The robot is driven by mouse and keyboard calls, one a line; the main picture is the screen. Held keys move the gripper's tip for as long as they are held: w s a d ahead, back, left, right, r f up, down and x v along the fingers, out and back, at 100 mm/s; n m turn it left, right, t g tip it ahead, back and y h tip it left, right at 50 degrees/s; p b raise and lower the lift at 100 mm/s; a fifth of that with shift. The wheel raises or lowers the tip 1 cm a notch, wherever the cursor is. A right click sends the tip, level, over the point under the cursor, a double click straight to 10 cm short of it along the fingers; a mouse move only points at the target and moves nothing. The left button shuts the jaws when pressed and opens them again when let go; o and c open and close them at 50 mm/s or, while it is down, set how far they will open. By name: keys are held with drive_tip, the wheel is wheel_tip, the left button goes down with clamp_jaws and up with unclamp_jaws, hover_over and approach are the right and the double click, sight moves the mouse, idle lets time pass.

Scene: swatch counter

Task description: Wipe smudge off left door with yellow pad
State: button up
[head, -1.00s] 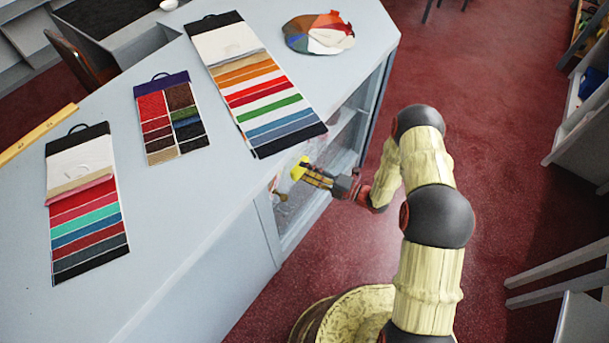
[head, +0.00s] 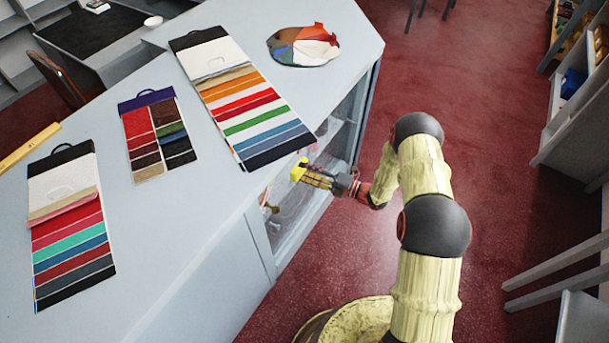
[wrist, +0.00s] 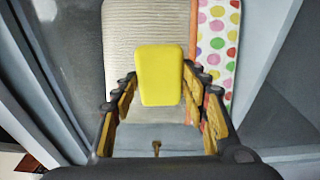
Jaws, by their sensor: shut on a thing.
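My gripper (head: 309,175) is shut on the yellow pad (head: 299,169), beside the counter's glass-fronted side. In the wrist view the yellow pad (wrist: 159,75) stands out in front between the fingers of my gripper (wrist: 160,88). The glass front (head: 290,215) has grey framing and lies under the counter top's edge. A reddish-brown patch (head: 267,203) shows at its near part; I cannot tell whether it is a smudge or something behind the glass. The wrist view shows no clear smudge, and the pad hides part of what lies ahead. I cannot tell whether the pad touches the glass.
The pale counter top (head: 190,225) holds several swatch cards, including a long striped one (head: 245,100), and a round colour fan (head: 303,46). A cream ribbed panel (wrist: 125,35) and a dotted panel (wrist: 217,40) lie ahead. Red floor (head: 470,110) is open to the right.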

drive_tip(key=w+d+b, duration=0.1)
drive_tip(key=w+d, duration=0.1)
drive_tip(key=w, duration=0.1)
drive_tip(key=shift+d, duration=0.3)
drive_tip(key=s+v, duration=0.1)
drive_tip(key=v, duration=0.5)
drive_tip(key=shift+a+p, duration=0.25)
drive_tip(key=shift+p, duration=0.2)
idle(0.3)
drive_tip(key=v, duration=0.2)
drive_tip(key=shift+s+d, duration=0.25)
drive_tip(key=shift+s, duration=0.1)
idle(0.4)
